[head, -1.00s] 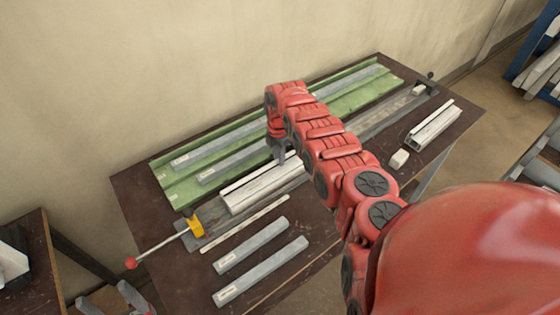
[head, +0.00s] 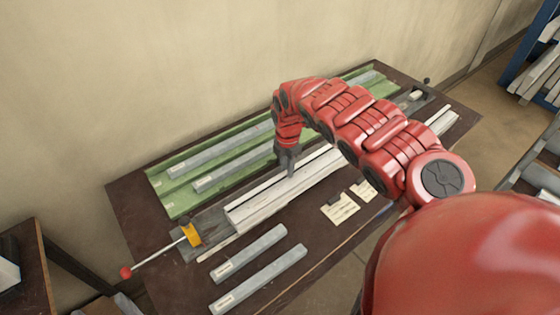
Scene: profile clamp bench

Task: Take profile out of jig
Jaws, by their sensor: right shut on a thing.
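The jig (head: 204,225) is a long grey bed along the dark bench. A yellow clamp (head: 191,235) sits at its left end, with a lever ending in a red knob (head: 126,273). A pale, ribbed profile (head: 255,204) lies along the bed, its left end near the clamp but apart from it. My right gripper (head: 289,172) points down, shut on the profile (head: 310,178) partway along. My right arm hides the profile's middle. A pale length (head: 443,121) shows beyond the arm; I cannot tell if it is the same piece. My left gripper is not clearly identifiable.
A green tray (head: 181,207) holding grey bars (head: 222,175) lies behind the jig. Two grey bars (head: 258,279) lie at the front left. A black knob (head: 427,81) marks the jig's far end.

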